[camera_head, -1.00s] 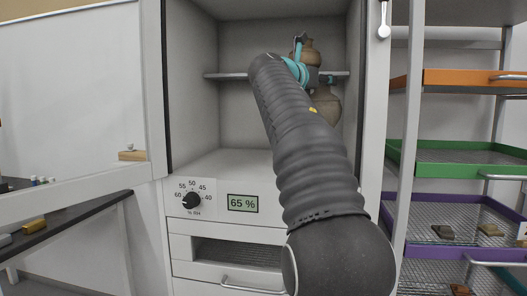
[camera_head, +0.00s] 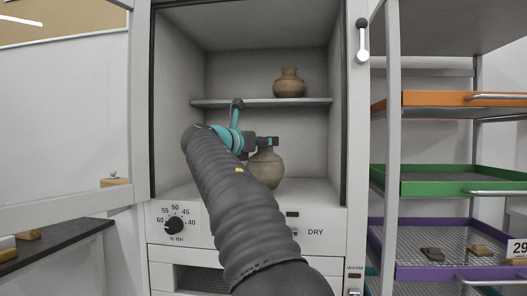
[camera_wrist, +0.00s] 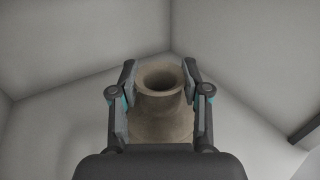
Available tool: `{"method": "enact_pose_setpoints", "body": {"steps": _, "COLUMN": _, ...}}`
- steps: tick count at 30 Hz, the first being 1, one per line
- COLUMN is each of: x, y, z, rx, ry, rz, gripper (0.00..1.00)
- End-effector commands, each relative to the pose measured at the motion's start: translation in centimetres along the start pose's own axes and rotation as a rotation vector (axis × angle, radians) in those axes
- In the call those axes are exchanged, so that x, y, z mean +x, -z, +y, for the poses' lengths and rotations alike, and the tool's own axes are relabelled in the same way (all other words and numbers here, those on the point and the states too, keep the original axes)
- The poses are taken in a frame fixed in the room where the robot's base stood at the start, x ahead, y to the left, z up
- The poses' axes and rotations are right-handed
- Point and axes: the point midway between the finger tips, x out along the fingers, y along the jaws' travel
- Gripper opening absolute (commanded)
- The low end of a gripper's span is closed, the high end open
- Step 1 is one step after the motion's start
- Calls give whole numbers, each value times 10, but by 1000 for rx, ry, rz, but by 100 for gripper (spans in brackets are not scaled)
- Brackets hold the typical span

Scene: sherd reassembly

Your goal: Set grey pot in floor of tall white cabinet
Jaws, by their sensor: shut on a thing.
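The pot (camera_head: 266,168) is grey-brown with a round body and a narrow neck. In the head view it is inside the tall white cabinet (camera_head: 140,120), upright, below the shelf and low over the cabinet floor (camera_head: 318,192). I cannot tell whether its base touches the floor. My gripper (camera_head: 264,143) is shut on its neck. In the wrist view the pot's open mouth (camera_wrist: 160,78) shows between the two fingers (camera_wrist: 160,100), one on each side. My arm hides part of the floor on the left.
A shelf (camera_head: 218,102) crosses the cabinet above my gripper, with a second brown pot (camera_head: 289,83) on it. The cabinet floor is clear to the right. A rack with orange (camera_head: 450,98), green (camera_head: 440,188) and purple (camera_head: 440,272) trays stands at the right.

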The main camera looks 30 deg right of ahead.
Motion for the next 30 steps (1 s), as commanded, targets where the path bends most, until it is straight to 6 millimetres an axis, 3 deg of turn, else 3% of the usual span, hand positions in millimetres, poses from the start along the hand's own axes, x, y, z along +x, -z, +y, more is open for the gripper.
{"method": "enact_pose_setpoints", "body": {"steps": 3, "x": 0, "y": 9, "z": -1, "rx": 2, "ry": -1, "rz": -1, "gripper": 0}}
{"method": "enact_pose_setpoints", "body": {"steps": 15, "x": 0, "y": 12, "z": 0, "rx": 1, "ry": -1, "rz": -1, "gripper": 0}}
{"method": "enact_pose_setpoints", "body": {"steps": 16, "x": 0, "y": 12, "z": 0, "rx": 0, "ry": -1, "rz": 0, "gripper": 54}}
{"method": "enact_pose_setpoints", "body": {"steps": 18, "x": 0, "y": 12, "z": 0, "rx": 1, "ry": -1, "rz": 0, "gripper": 72}}
{"method": "enact_pose_setpoints", "body": {"steps": 30, "x": -2, "y": 8, "z": 0, "rx": 2, "ry": -2, "rz": 0, "gripper": 72}}
